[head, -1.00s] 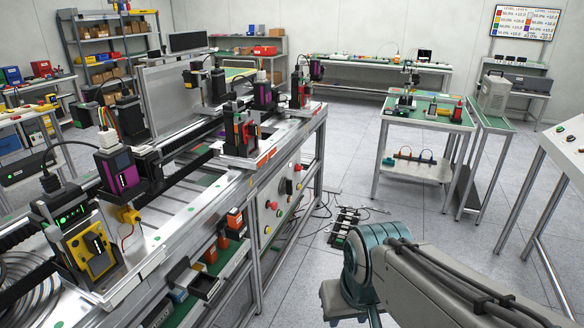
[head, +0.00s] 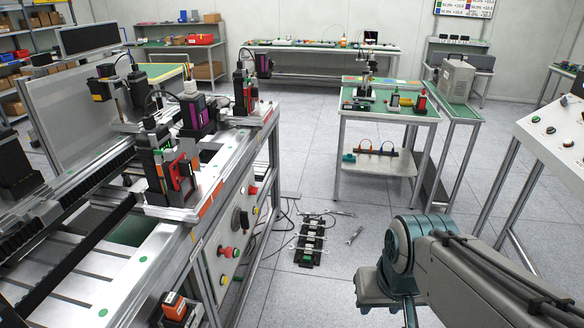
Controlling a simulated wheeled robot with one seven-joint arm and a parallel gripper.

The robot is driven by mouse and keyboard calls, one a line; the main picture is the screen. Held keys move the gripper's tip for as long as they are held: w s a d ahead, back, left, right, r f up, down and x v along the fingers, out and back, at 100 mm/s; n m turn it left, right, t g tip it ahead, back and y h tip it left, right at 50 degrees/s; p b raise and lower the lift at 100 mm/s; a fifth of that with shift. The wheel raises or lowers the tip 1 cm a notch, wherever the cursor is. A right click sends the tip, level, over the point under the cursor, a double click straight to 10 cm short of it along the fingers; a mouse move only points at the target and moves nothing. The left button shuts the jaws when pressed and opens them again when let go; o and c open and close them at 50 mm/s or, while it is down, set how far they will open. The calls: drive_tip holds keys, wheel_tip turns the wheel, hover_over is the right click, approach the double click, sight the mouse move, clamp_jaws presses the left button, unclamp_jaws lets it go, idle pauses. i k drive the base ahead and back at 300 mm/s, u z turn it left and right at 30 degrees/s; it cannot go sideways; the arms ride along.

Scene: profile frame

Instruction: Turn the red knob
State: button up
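On the front panel (head: 208,258) of the long machine bench at left, a red knob (head: 226,252) sticks out low on the near part. A second red control (head: 253,190) shows farther along the same panel, and a black rotary knob (head: 239,218) sits between them. I cannot tell from here whether each red one is a knob or a push button. My arm enters at the lower right, apart from the panel, with open floor between. My gripper is not in view; only my arm's links and a teal joint show.
A black strip with several fittings (head: 311,241) and loose cables lie on the floor beside the bench. A wrench (head: 354,235) lies near it. A green-topped table (head: 388,109) stands ahead and a white control console (head: 552,124) at right. The grey floor between is clear.

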sight(253, 191)
drive_tip(key=u, duration=0.2)
drive_tip(key=i, duration=1.9)
drive_tip(key=u, duration=0.65)
